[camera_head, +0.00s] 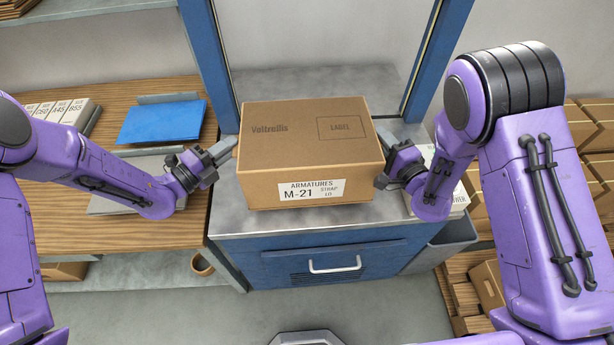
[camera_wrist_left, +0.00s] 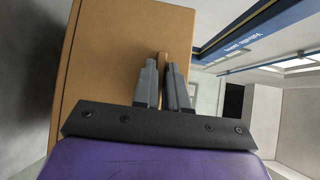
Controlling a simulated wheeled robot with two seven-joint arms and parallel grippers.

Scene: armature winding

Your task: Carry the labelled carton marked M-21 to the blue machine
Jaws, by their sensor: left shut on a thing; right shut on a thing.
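The brown carton (camera_head: 290,155) bears a white label (camera_head: 311,190) reading "ARMATURES M-21" on its near face. It is level at the blue machine (camera_head: 275,262), over its grey top; I cannot tell whether it rests there. My left gripper (camera_head: 224,152) is at the carton's left side. In the left wrist view its fingers (camera_wrist_left: 163,88) are shut on a thin brown edge, with the carton's brown face (camera_wrist_left: 115,60) beside them. My right gripper (camera_head: 383,163) is shut on the carton's right side; its fingertips are partly hidden.
Blue uprights (camera_head: 207,62) of the machine flank the carton's rear. A grey bin (camera_head: 447,242) hangs at the machine's right. Several cartons (camera_head: 488,285) are stacked at far right.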

